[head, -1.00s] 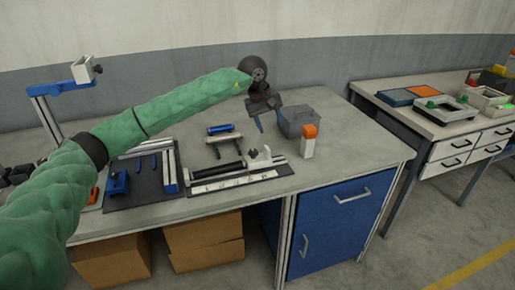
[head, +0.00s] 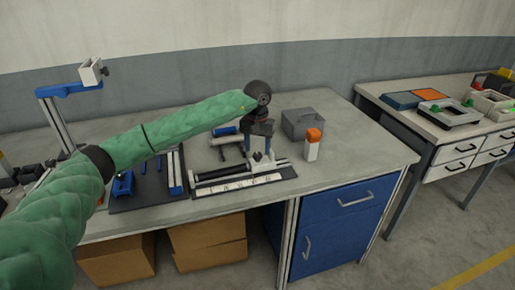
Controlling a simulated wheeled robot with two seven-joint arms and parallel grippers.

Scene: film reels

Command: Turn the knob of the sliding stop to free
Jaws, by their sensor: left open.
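The sliding stop (head: 262,165) is a small pale block on a dark rail (head: 228,170) with a white scale strip along its front, on the grey workbench. My right gripper is not in view.
A grey box (head: 303,122) and a white block with an orange top (head: 313,146) stand right of the gripper. A dark mat (head: 148,192) with blue parts lies left of the rail. The bench's right end is clear.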

